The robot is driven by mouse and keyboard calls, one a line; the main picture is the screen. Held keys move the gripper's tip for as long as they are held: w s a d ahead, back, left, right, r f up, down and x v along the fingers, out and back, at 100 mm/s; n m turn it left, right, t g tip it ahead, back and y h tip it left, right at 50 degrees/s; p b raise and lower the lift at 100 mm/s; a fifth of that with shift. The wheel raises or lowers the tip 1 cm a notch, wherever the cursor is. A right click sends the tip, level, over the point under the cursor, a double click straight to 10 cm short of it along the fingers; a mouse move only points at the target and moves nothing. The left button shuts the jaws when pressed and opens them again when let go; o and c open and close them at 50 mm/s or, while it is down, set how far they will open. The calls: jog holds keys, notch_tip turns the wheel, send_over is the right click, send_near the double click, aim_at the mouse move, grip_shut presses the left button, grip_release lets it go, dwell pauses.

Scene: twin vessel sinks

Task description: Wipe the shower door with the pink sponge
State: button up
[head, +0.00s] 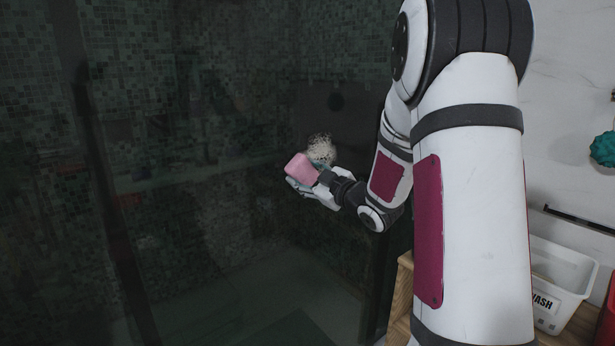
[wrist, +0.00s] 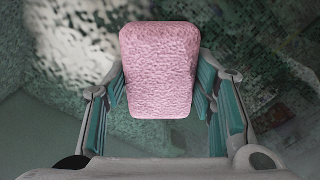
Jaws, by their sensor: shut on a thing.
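The pink sponge (head: 302,168) is a rounded block held in my gripper (head: 314,181), in front of the dark glass shower door (head: 200,200). In the wrist view the sponge (wrist: 160,68) fills the space between the teal-padded fingers of my gripper (wrist: 160,90), which is shut on its sides. The shower door spans the left and middle of the head view, with mosaic tile showing through it. A pale, speckled patch (head: 321,150) shows on the glass just behind and above the sponge. I cannot tell whether the sponge touches the glass.
A white bin lettered "ASH" (head: 556,280) stands on a wooden surface at the lower right. A teal textured ball (head: 603,149) and a dark bar (head: 580,218) are on the white wall at right. My arm hides the middle right.

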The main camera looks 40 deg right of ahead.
aim_at(317, 171)
jog(key=shift+w, duration=0.2)
jog(key=shift+d, duration=0.1)
jog(key=shift+d, duration=1.7)
jog(key=shift+w+d+r+p, duration=0.15)
jog(key=shift+d+p, duration=0.3)
jog(key=shift+d, duration=2.3)
jog(key=shift+w+d+f+p, duration=0.15)
jog(key=shift+d+p, duration=0.3)
jog(key=shift+d, duration=2.25)
jog(key=shift+r+p, duration=0.8)
jog(key=shift+r, duration=0.4)
jog(key=shift+a+f, duration=0.1)
jog(key=shift+a, duration=1.9)
